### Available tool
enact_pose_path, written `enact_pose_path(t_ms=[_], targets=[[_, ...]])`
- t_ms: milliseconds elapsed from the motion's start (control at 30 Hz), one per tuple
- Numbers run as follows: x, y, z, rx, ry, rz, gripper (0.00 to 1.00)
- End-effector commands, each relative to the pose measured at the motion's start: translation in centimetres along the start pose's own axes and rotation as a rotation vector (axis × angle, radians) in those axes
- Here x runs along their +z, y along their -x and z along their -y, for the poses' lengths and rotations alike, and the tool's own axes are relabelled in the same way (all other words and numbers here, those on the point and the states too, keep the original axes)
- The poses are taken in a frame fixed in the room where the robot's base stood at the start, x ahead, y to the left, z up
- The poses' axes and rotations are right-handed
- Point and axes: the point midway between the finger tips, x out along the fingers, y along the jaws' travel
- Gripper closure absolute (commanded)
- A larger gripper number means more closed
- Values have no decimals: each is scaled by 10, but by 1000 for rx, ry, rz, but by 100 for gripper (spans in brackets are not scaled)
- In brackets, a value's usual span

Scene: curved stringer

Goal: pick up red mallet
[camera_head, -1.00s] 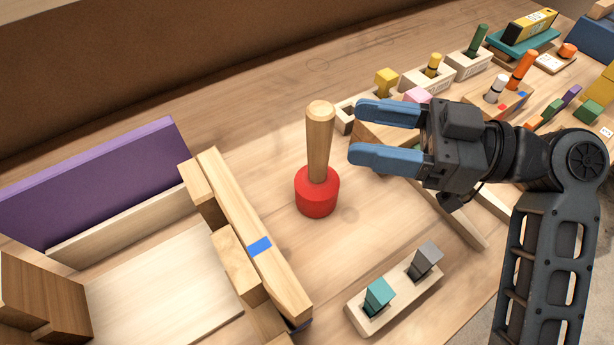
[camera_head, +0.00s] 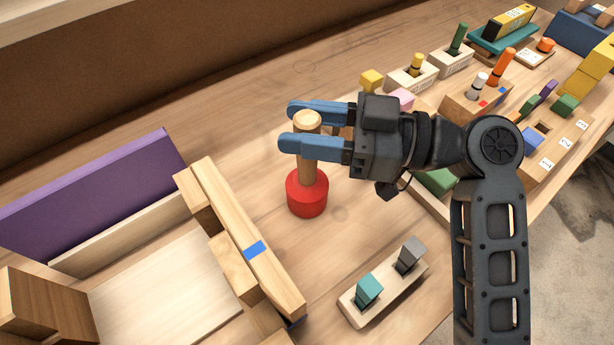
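The red mallet (camera_head: 307,194) stands upright on its red head on the wooden table, its pale wooden handle (camera_head: 307,171) pointing up. My gripper (camera_head: 287,126) comes from the right, with its two blue fingers on either side of the upper handle. The near finger crosses in front of the handle and hides part of it. The far finger passes behind the handle's top. I cannot tell whether the fingers touch the handle. The mallet's head still rests on the table.
A wooden frame with a blue mark (camera_head: 255,250) and a purple panel (camera_head: 100,190) stand left of the mallet. A block holder with teal and grey pegs (camera_head: 384,296) lies in front, to the right. Several peg blocks fill the back right. Bare table lies behind the mallet.

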Motion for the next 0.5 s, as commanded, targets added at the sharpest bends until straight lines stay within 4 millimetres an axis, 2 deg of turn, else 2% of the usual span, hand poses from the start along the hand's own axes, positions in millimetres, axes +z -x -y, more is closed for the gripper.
enact_pose_path(t_ms=[67,433,500], targets=[[0,0,0,0,0,0,63],[0,0,0,0,0,0,98],[0,0,0,0,0,0,100]])
